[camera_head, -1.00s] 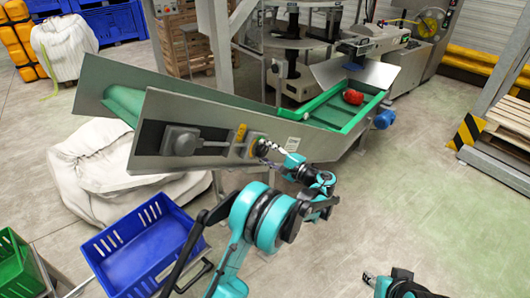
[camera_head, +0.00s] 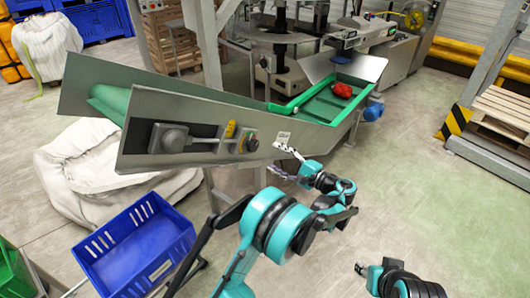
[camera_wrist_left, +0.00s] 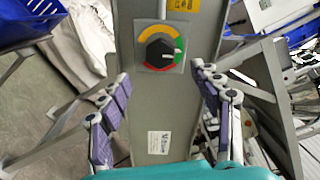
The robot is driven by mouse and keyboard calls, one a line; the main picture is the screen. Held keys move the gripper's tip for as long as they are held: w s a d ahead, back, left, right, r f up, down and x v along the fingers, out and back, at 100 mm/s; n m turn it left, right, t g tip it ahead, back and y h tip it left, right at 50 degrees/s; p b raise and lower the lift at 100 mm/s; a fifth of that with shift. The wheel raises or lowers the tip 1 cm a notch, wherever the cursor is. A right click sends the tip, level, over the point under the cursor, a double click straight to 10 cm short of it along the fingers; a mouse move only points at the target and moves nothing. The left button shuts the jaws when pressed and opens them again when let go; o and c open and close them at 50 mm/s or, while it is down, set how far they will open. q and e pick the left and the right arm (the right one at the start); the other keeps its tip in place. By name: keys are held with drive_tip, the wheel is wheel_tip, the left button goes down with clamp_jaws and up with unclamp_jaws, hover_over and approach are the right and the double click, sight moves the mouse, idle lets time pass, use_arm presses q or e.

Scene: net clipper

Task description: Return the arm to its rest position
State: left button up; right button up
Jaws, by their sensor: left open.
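My left gripper (camera_head: 284,160) is open and empty, just right of the conveyor's control panel. In the left wrist view its two fingers (camera_wrist_left: 160,82) stand wide apart, with the grey panel behind them. The black rotary knob (camera_wrist_left: 160,53) on its yellow, red and green plate lies ahead of the fingertips, with nothing gripping it. The knob also shows in the head view (camera_head: 251,144), apart from the gripper. My left arm is bent in front of the conveyor. My right gripper (camera_head: 364,270) is low at the bottom right; its finger opening is unclear.
The steel conveyor (camera_head: 190,108) with a green belt stands directly ahead. A red net bundle (camera_head: 342,90) lies in its green tray (camera_head: 308,118). A blue crate (camera_head: 138,250) stands at lower left, near my arm. White sacks (camera_head: 105,180) lie behind it. Floor at right is open.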

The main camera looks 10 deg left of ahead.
use_arm(q)
drive_tip(key=shift+v, duration=1.05)
drive_tip(key=s+a+r+n+g+h, duration=0.2)
drive_tip(key=s+a+r+h, duration=0.2)
drive_tip(key=s+a+h, duration=0.6)
drive_tip(key=s+d+f+n+h, duration=0.1)
drive_tip(key=s+f+n+h, duration=0.1)
drive_tip(key=s, duration=0.8)
drive_tip(key=s+d+f+n+t+h, duration=0.1)
drive_tip(key=s+f+n+h, duration=0.2)
drive_tip(key=s, duration=0.8)
drive_tip(key=shift+s+n+t+h, duration=0.3)
drive_tip(key=shift+n+h, duration=0.4)
drive_tip(key=shift+n, duration=0.1)
